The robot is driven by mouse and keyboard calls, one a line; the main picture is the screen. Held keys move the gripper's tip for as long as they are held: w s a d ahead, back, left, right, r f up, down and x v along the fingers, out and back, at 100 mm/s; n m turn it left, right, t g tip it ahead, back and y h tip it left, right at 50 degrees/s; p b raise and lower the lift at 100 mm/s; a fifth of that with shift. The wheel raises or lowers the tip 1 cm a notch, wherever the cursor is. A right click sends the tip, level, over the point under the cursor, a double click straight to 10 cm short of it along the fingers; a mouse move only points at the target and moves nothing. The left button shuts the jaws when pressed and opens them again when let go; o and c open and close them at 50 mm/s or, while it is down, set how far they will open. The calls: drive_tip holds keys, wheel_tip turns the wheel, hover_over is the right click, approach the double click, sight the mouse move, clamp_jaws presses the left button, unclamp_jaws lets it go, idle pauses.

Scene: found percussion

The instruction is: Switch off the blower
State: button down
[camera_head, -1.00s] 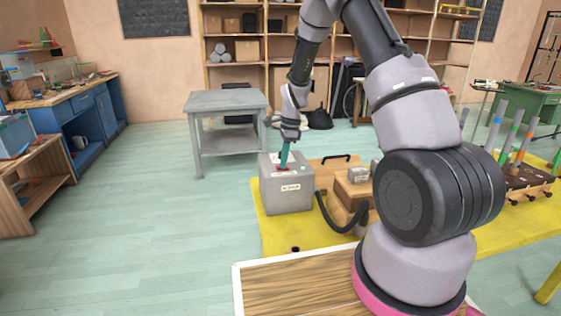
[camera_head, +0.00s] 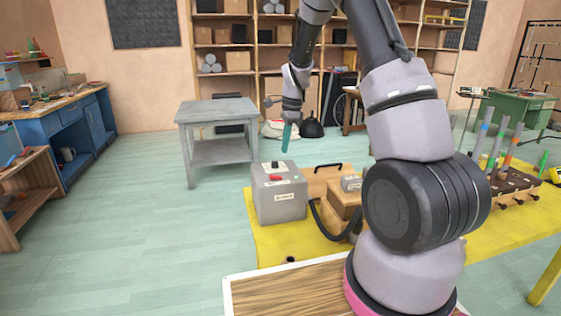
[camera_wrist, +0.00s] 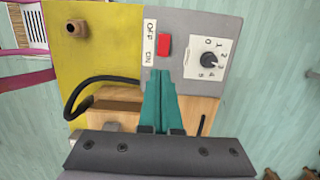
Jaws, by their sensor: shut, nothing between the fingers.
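The blower is a grey box (camera_head: 279,200) on the yellow mat, with a black hose at its right side. In the wrist view its grey top (camera_wrist: 185,15) carries a red rocker switch (camera_wrist: 164,45) beside an OFF/ON label (camera_wrist: 149,42), and a black dial (camera_wrist: 209,60) marked with numbers. I cannot tell which way the rocker is tipped. My gripper (camera_head: 286,150), with teal fingers, is shut and empty. It hangs above the box, clear of it; in the wrist view the shut fingertips (camera_wrist: 159,72) appear just below the switch.
A wooden unit (camera_head: 343,198) stands right of the blower, joined by the hose (camera_head: 325,222). The yellow mat (camera_head: 285,245) runs under both. A grey table (camera_head: 215,112) stands behind left. A rack with coloured tubes (camera_head: 515,180) is at the right. The floor at left is clear.

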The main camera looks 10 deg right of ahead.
sight(273, 176)
drive_tip(key=shift+d+r, duration=0.2)
drive_tip(key=shift+r, duration=0.85)
drive_tip(key=shift+d+r, duration=0.2)
drive_tip(key=shift+r, duration=0.85)
drive_tip(key=shift+w+a+r+y, duration=0.1)
drive_tip(key=shift+a+y, duration=0.05)
drive_tip(key=shift+a, duration=0.3)
drive_tip(key=shift+w+a+r+y, duration=0.1)
drive_tip(key=shift+a+y, duration=0.05)
drive_tip(key=shift+a, duration=0.25)
drive_tip(key=shift+f, duration=0.1)
drive_tip(key=x, duration=1.3)
drive_tip(key=shift+f, duration=0.4)
